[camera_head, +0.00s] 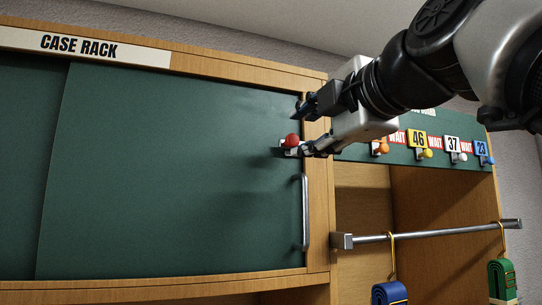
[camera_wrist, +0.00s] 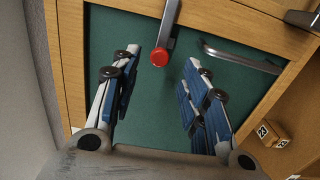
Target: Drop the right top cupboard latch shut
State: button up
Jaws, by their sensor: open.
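The latch is a metal bar with a red knob (camera_head: 292,140) at the upper right of the green sliding door (camera_head: 180,170). In the wrist view the latch bar (camera_wrist: 171,20) runs from the wooden frame out over the door face, its red knob (camera_wrist: 159,57) at the free end. My gripper (camera_head: 297,128) is open at the latch, one finger above the knob and one near or below it. In the wrist view the fingers of my gripper (camera_wrist: 160,60) stand either side of the knob, with gaps visible. Whether any finger touches the bar cannot be told.
A vertical metal door handle (camera_head: 305,212) is below the latch, and shows in the wrist view (camera_wrist: 240,57). To the right are numbered tags on pegs (camera_head: 418,140) and a metal rail (camera_head: 425,234) with hanging blue (camera_head: 389,292) and green (camera_head: 502,280) straps.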

jog(key=v, duration=0.5)
jog(key=shift+s, duration=0.1)
dwell(0.3)
notch_tip(320, 180, down, 33)
jog(key=d+m+g+h+b, duration=0.1)
jog(key=m+g+h+b, duration=0.2)
jog(key=m+g+b, duration=0.55)
jog(key=s+d+f+m+g+h+b, duration=0.1)
jog(key=s+f+m, duration=0.3)
jog(key=f, duration=0.9)
jog(key=s+d+f+m+g+b, duration=0.1)
jog(key=s+f+m, duration=0.4)
jog(key=f, duration=0.7)
jog(key=s+d+f+m+g+h+b, duration=0.1)
jog(key=s+f+m, duration=0.3)
jog(key=f, duration=0.9)
jog(key=s+g, duration=0.1)
jog(key=s, duration=0.1)
jog(key=shift+s+f+h+b, duration=0.3)
jog(key=shift+f, duration=0.05)
jog(key=shift+c, duration=0.2)
